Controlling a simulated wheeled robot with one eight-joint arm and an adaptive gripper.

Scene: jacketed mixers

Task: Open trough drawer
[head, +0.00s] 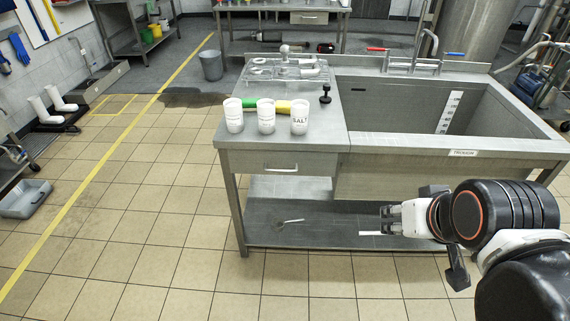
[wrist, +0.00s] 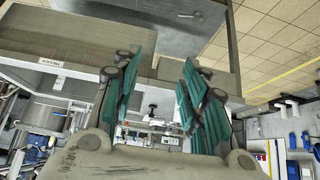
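The trough drawer (head: 250,163) is at the left front of the steel trough bench, just under the worktop. Its front looks flush and closed, with a small bar handle (head: 282,168) at its middle. My gripper (head: 386,219) is to the right of and lower than the drawer in the head view, pointing left, apart from the handle. In the wrist view my gripper (wrist: 158,95) shows two teal fingers spread apart with nothing between them. The wrist view looks upside down, and I cannot make out the drawer handle there.
White cups (head: 266,116), one labelled SALT, stand on the worktop above the drawer. The trough basin (head: 400,105) is to the right. A lower shelf (head: 330,222) holds a small metal item.

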